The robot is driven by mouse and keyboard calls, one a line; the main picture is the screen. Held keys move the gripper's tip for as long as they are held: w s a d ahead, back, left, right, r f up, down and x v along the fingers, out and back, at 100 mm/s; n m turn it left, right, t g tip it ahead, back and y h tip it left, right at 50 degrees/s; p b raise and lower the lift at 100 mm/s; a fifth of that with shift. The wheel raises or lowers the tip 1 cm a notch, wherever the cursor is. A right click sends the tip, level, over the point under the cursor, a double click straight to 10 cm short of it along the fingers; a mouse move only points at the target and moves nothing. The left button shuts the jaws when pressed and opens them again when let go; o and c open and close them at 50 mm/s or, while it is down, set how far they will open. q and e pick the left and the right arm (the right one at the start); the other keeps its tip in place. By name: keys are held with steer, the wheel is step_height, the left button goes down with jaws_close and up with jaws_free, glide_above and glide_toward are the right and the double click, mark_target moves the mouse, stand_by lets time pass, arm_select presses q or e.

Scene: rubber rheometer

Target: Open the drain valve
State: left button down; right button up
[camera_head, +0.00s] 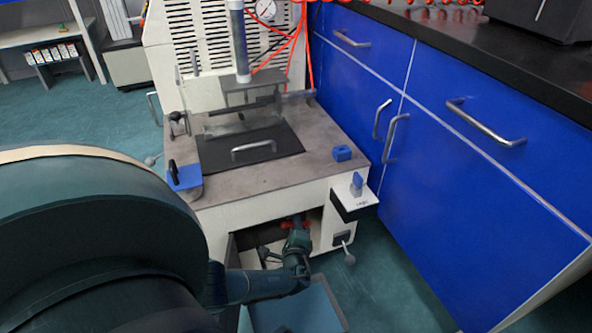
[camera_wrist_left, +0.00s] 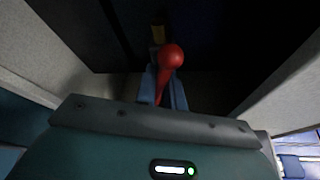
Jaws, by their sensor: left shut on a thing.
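The drain valve's red handle (camera_wrist_left: 172,56) shows in the left wrist view, with a round knob at its upper end, against the dark inside of the machine's lower compartment. A little of the red also shows in the head view (camera_head: 285,225). My left gripper (camera_head: 297,220) reaches into the open compartment under the rheometer's table. Its bluish fingers (camera_wrist_left: 166,88) are shut on the red handle, one on each side of its stem. The valve body behind is mostly dark and hidden. My right gripper is not in view.
Pale walls of the compartment stand close on both sides of my left gripper in the wrist view. The rheometer table (camera_head: 315,145) is above it. Blue cabinets (camera_head: 450,200) stand to the right. A small lever (camera_head: 346,250) sticks out at the machine's lower right.

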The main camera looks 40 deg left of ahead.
arm_select(q)
steer(key=shift+n+t+y, duration=0.3)
steer(key=shift+n+t, duration=0.3)
steer(key=shift+n, duration=1.3)
steer(key=c, duration=1.5)
jaws_free()
steer(key=shift+m, duration=0.3)
